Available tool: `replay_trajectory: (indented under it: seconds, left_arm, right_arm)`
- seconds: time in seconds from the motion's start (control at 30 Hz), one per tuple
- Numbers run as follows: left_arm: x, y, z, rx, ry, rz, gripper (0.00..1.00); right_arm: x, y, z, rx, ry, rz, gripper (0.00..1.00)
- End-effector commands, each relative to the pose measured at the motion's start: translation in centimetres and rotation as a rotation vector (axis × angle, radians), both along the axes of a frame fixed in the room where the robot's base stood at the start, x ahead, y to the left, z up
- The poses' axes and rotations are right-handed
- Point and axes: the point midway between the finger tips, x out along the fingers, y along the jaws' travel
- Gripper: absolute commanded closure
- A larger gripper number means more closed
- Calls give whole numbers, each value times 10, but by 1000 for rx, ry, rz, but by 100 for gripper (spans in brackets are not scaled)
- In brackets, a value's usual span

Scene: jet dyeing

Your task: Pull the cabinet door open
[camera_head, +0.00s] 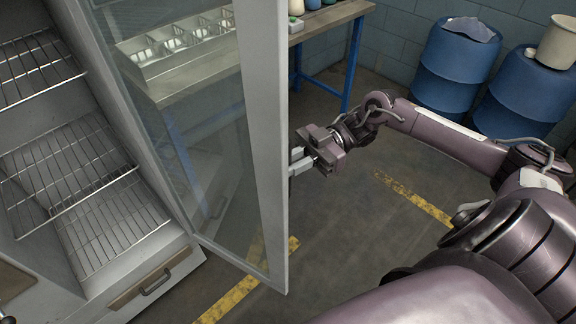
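The cabinet (110,295) stands at the left with its front open, and wire shelves show inside. Its door (265,140) has a pale grey frame around a glass pane and stands swung out from the cabinet, partly open. My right gripper (299,164) is at the outer side of the door's free edge, about halfway up. Its light grey fingertips are close to the door frame and partly hidden by it. The door handle is not clearly visible, and I cannot tell whether the fingers are closed on it. My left gripper is not in view.
Wire racks (75,150) fill the cabinet. A blue-legged workbench (330,18) stands behind the door, and a metal tray shows through the glass. Blue drums (452,65) stand at the back right, one with a pale bucket (558,42). Floor with yellow lines (418,200) is clear below my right arm.

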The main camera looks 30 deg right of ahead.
Motion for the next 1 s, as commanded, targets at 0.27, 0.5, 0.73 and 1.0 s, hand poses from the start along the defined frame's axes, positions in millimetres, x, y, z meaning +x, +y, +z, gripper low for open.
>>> replay_trajectory:
  seconds: [0.27,0.5,0.73,1.0]
  left_arm:
    - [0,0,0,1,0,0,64]
    - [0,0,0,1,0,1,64]
    - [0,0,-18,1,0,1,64]
    - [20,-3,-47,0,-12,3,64]
  right_arm:
    - [0,0,0,-1,-1,-1,66]
    - [0,0,0,0,-2,0,66]
    - [1,-24,-5,-6,-2,-2,66]
    - [1,-63,-6,-4,-4,2,66]
